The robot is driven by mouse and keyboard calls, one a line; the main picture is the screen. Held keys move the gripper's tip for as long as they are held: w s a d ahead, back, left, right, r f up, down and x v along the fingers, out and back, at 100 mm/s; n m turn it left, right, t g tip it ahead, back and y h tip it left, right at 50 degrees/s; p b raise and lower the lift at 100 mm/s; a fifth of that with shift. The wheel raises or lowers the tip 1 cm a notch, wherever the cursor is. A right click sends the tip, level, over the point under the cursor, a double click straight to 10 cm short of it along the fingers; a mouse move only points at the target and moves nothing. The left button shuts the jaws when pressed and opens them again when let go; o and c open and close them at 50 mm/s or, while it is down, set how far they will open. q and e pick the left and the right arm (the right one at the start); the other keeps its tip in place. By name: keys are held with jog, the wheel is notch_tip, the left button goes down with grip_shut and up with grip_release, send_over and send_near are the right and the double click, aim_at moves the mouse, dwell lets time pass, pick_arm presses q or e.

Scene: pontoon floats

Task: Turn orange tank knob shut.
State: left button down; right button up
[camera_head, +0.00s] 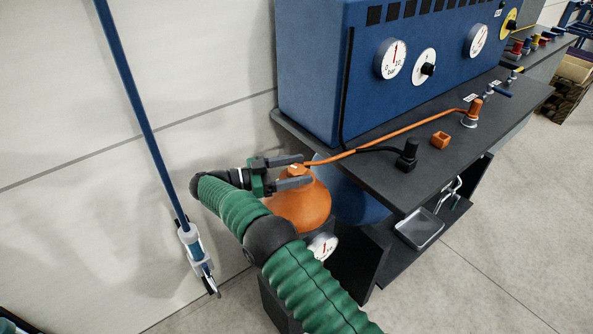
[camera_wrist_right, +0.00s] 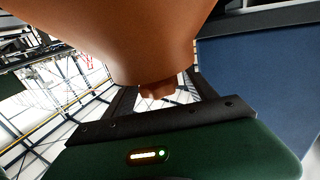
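The orange tank (camera_head: 300,207) stands low beside the bench, with a white gauge (camera_head: 322,246) at its lower front. My right gripper (camera_head: 300,171) is at the top of the tank, its two dark fingers pointing right on either side of the tank's neck. In the wrist view the tank (camera_wrist_right: 120,30) fills the upper part. The small orange knob (camera_wrist_right: 158,88) shows between the spread fingers, with gaps on both sides. Whether a finger touches it is hidden. My left gripper does not show.
An orange hose (camera_head: 400,131) runs from the tank top to the dark bench (camera_head: 440,165). A blue gauge cabinet (camera_head: 330,60) stands on the bench. A blue pole (camera_head: 140,110) leans at the left. A grey tray (camera_head: 419,228) sits below the bench.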

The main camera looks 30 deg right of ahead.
aim_at(297, 167)
notch_tip(297, 167, up, 4)
jog(key=shift+f+p, duration=0.1)
jog(key=shift+p, duration=0.2)
jog(key=s+a, duration=0.8)
jog(key=s, duration=0.5)
jog(key=shift+s+a+r, duration=0.25)
jog(key=shift+s+r, duration=0.1)
jog(key=shift+r, duration=0.1)
jog(key=shift+d, duration=0.1)
